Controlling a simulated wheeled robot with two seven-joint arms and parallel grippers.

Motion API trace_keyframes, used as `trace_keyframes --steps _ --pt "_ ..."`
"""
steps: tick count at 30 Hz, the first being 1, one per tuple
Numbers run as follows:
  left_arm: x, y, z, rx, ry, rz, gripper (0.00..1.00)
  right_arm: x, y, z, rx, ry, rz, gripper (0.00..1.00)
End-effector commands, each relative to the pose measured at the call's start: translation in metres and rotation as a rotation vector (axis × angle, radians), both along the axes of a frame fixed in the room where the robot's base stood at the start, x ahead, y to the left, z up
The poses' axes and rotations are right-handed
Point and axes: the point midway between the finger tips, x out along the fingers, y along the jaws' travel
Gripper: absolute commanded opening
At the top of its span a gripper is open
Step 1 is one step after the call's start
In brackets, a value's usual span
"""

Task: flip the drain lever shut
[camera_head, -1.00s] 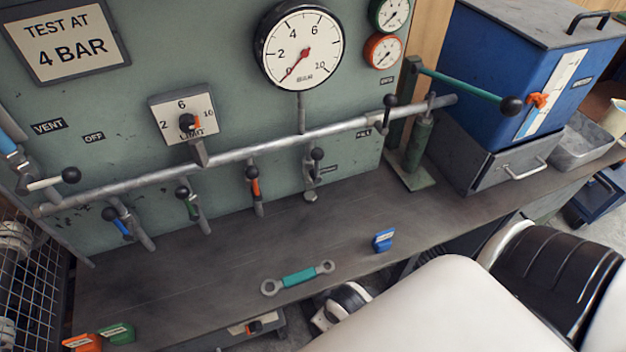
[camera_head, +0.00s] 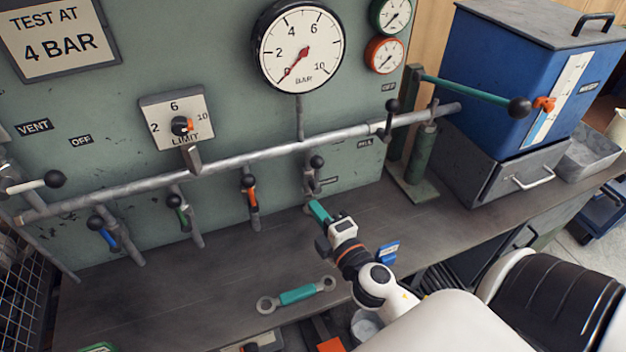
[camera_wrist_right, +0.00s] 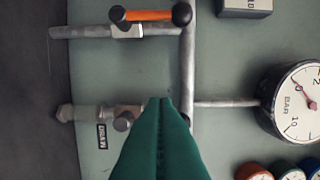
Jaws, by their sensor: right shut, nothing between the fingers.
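The drain valve hangs from the long grey pipe at the right. Its lever, with a black ball knob (camera_head: 317,162), stands near the top of the valve. My right gripper (camera_head: 316,208) has teal fingers that are shut and empty, just below and in front of this valve. In the right wrist view, the fingers (camera_wrist_right: 163,104) point at the drain valve (camera_wrist_right: 90,113) and cover part of it. The drain label (camera_wrist_right: 102,137) shows beside it. The lever is mostly hidden there. My left gripper is not in view.
An orange-handled valve (camera_head: 250,190) is left of the drain valve and shows in the right wrist view (camera_wrist_right: 145,15). The large gauge (camera_head: 300,48) is above. A teal-gripped wrench (camera_head: 297,294) and a blue tag (camera_head: 388,253) lie on the bench (camera_head: 190,300).

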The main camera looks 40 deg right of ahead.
Motion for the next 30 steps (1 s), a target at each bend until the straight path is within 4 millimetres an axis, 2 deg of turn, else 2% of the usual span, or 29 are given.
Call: trace_keyframes --steps 10,14,17,28,29,30 --pt "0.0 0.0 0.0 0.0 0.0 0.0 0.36 0.001 0.001 0.0 -0.007 -0.001 0.006 0.0" --pt "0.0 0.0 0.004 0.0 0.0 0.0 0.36 0.009 0.0 0.001 -0.006 -0.002 0.006 0.0" --pt "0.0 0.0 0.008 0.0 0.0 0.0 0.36 0.023 -0.001 0.003 -0.007 -0.003 0.005 0.0" --pt "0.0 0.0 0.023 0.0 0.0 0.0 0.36 0.101 -0.009 0.002 -0.007 -0.002 0.004 0.0" --pt "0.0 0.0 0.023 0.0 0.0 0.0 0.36 0.103 -0.012 0.002 -0.007 -0.001 0.003 0.0" --pt "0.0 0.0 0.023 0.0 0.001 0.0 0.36 0.096 -0.02 -0.001 -0.009 0.002 0.002 0.0"
